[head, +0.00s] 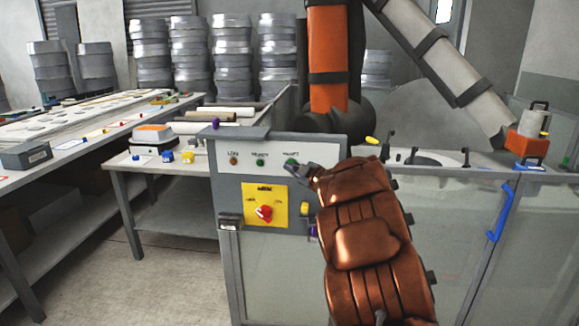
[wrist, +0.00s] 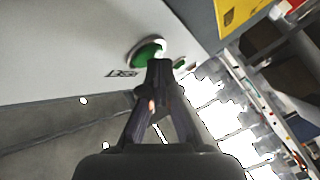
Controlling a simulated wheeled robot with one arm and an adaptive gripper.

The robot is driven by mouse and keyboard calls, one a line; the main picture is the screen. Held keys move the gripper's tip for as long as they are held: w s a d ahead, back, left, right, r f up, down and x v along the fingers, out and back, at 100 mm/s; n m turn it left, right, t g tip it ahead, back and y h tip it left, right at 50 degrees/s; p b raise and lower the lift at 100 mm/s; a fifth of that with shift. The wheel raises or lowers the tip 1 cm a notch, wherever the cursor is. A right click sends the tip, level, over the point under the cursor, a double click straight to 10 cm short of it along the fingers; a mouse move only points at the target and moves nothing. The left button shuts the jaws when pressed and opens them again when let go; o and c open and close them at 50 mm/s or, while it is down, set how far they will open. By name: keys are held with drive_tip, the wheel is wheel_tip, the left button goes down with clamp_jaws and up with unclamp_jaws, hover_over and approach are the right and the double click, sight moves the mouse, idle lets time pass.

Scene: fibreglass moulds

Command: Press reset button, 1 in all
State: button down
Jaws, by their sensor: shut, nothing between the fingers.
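The reset button is a round green button (head: 291,162) at the right end of a row on the white front panel of the machine. In the wrist view the green button (wrist: 147,50) fills the upper middle, with a small dark label (wrist: 121,73) beside it. My gripper (head: 287,168) is shut and empty, with its fingertips right at the button in the head view. In the wrist view the closed fingertips (wrist: 159,66) overlap the button's lower right edge. I cannot tell whether they touch it.
A red indicator (head: 234,160) and another green one (head: 260,162) sit left on the panel. A table with coloured items (head: 150,157) stands left. The floor (head: 150,270) there is clear.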

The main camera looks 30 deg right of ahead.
idle(0.4)
drive_tip(key=shift+s+a, duration=0.5)
drive_tip(key=shift+s, duration=0.1)
drive_tip(key=shift+s+a, duration=0.1)
drive_tip(key=shift+s+a+b, duration=0.7)
drive_tip(key=shift+s+a, duration=0.85)
drive_tip(key=shift+s, duration=0.25)
